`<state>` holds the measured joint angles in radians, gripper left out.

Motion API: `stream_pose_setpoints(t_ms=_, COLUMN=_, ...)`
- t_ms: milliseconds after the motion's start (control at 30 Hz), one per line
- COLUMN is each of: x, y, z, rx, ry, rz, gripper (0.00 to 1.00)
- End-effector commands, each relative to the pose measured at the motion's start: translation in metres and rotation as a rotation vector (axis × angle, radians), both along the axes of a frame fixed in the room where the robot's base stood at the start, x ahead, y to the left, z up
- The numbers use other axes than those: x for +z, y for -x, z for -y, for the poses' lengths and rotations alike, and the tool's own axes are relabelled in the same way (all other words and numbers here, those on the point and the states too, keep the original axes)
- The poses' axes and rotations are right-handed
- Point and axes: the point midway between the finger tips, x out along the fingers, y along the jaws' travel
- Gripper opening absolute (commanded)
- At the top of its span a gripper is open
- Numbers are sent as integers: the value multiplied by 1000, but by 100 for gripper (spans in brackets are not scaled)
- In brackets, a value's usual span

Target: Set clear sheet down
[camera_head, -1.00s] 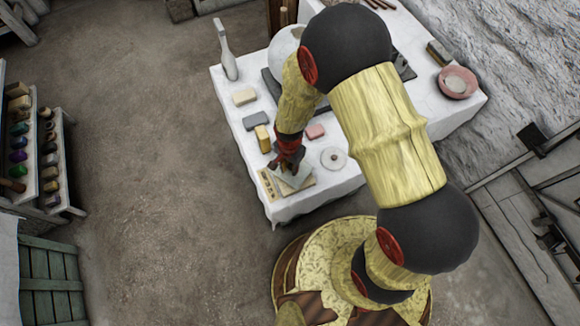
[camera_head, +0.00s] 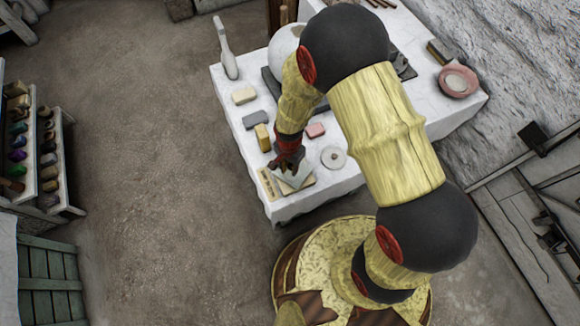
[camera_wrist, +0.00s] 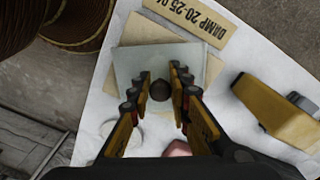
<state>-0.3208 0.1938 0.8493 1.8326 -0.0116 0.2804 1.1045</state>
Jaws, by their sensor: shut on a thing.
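The clear sheet (camera_wrist: 135,66) is a pale, greenish see-through square in the wrist view. It also shows small in the head view (camera_head: 290,178), under my gripper (camera_head: 288,163). In the wrist view my gripper (camera_wrist: 160,82) has its fingers on either side of a dark round knob (camera_wrist: 160,91) at the sheet. The sheet overlaps tan and cream sheets (camera_wrist: 145,30). I cannot tell whether it touches them or hovers just above. Its near part is partly hidden by the fingers.
A wooden strip marked "DAMP 20-25" (camera_wrist: 190,22) lies beside the sheets at the edge of the white-covered table (camera_head: 305,210). A yellow block (camera_head: 262,138), a pink block (camera_head: 315,130) and a white disc (camera_head: 333,158) stand close by. Open floor lies left.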

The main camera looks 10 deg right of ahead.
Motion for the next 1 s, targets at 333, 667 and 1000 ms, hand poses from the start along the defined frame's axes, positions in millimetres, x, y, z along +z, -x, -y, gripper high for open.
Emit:
stream_pose_setpoints(t_ms=333, x=-5, y=0, z=0, rx=0, ry=0, rz=0, gripper=24)
stream_pose_setpoints(t_ms=667, x=-4, y=0, z=0, rx=0, ry=0, rz=0, gripper=40)
stream_pose_setpoints(t_ms=1000, x=-5, y=0, z=0, rx=0, ry=1, rz=-1, gripper=40)
